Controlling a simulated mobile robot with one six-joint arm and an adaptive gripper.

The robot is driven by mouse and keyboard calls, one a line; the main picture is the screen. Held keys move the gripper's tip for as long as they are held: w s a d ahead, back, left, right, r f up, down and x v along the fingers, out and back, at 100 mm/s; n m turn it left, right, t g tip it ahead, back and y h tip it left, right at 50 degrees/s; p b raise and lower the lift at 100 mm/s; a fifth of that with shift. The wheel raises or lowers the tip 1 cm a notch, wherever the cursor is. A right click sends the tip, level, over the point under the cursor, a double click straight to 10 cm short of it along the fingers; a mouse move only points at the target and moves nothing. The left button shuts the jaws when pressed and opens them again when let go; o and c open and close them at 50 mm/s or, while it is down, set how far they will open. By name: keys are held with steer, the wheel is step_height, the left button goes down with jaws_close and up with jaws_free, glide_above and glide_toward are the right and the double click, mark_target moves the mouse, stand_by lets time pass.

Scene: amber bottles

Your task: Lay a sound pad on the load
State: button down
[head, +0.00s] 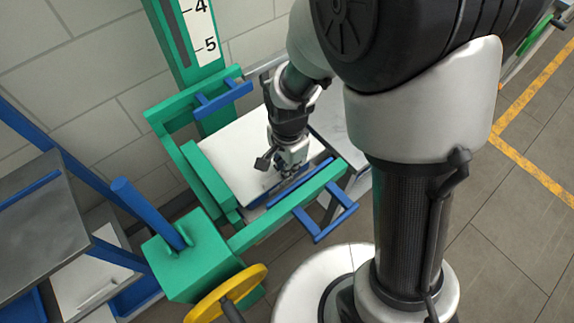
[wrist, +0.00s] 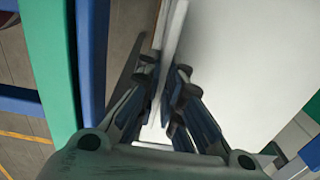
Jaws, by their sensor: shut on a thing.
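A flat white slab (head: 232,150) lies inside a green frame (head: 290,207) in the head view. It fills much of the right of the wrist view (wrist: 250,50). My gripper (head: 283,168) points down over the slab's right part, close to the frame's front bar. In the wrist view my gripper (wrist: 165,82) is shut on a thin white strip (wrist: 174,30), seen edge-on between the fingers. I cannot tell whether this strip is part of the slab or a separate pad. What lies under the slab is hidden.
A green post with a numbered scale (head: 205,42) stands behind the frame. Blue handles (head: 322,222) and a yellow handwheel (head: 222,296) jut out in front. A grey rack (head: 40,225) stands at left, with a white sheet (head: 85,280) low on it. Open floor lies at right.

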steer(key=shift+f+b, duration=0.6)
steer(key=shift+f, duration=0.3)
steer(key=c, duration=1.7)
jaws_free()
steer(key=shift+o, duration=0.2)
steer(key=shift+r, duration=0.1)
step_height(320, 180, up, 12)
steer(key=s+d+r+n+t, duration=0.4)
steer(key=s+d+r+n, duration=0.7)
steer(key=s, duration=0.2)
steer(key=shift+s, duration=0.3)
